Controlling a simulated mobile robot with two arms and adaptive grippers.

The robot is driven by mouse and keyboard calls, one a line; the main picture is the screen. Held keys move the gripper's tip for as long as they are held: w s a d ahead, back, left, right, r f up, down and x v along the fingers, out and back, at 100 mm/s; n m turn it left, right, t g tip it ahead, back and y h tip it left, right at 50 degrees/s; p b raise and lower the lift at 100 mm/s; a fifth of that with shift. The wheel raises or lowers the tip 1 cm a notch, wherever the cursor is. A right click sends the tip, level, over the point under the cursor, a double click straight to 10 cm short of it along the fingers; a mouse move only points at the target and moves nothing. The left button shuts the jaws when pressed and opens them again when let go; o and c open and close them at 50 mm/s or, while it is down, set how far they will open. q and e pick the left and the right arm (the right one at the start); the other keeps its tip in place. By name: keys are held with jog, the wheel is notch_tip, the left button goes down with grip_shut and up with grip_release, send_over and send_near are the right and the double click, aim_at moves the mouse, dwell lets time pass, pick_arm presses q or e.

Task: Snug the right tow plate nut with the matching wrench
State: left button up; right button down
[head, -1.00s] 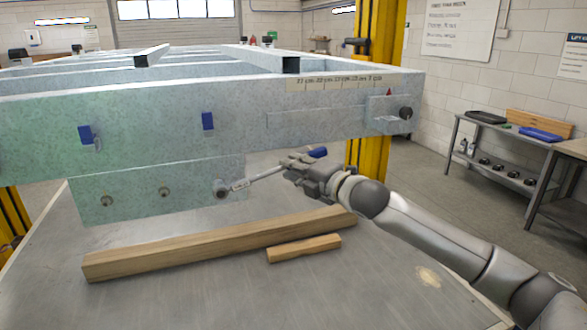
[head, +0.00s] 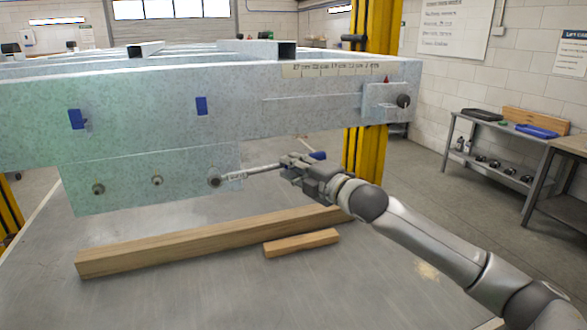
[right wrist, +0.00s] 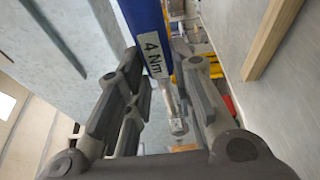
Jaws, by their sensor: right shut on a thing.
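The tow plate (head: 130,195) is a grey galvanized plate hanging below the front beam, with three nuts in a row. The right nut (head: 215,181) is at the plate's right end. A wrench (head: 255,171) with a metal shaft and a blue handle reaches from my right gripper (head: 295,166) to that nut. Its head is at the nut; I cannot tell how fully it is seated. My right gripper is shut on the wrench, right of the plate. In the right wrist view the blue handle (right wrist: 143,18) carries a "4 Nm" label and lies between the fingers. My left gripper is out of view.
A long wooden beam (head: 190,246) and a short wood block (head: 301,243) lie on the grey surface below the plate. A yellow post (head: 372,165) stands behind my right gripper. A shelf bench (head: 500,150) stands at right.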

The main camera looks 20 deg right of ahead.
notch_tip(320, 180, down, 3)
jog(key=m+b, duration=0.1)
jog(key=b, duration=0.2)
jog(key=shift+a+m, duration=0.1)
jog(key=shift+m, duration=0.2)
jog(key=shift+f+b, duration=0.1)
jog(key=shift+b, duration=0.2)
jog(key=f+b, duration=0.1)
jog(key=m+b, duration=0.1)
jog(key=f+b, duration=0.1)
jog(key=shift+a+f+m+t+b, duration=0.25)
jog(key=shift+f+m+t+b, duration=0.05)
jog(key=shift+f+m+t, duration=0.1)
jog(key=shift+r, duration=0.1)
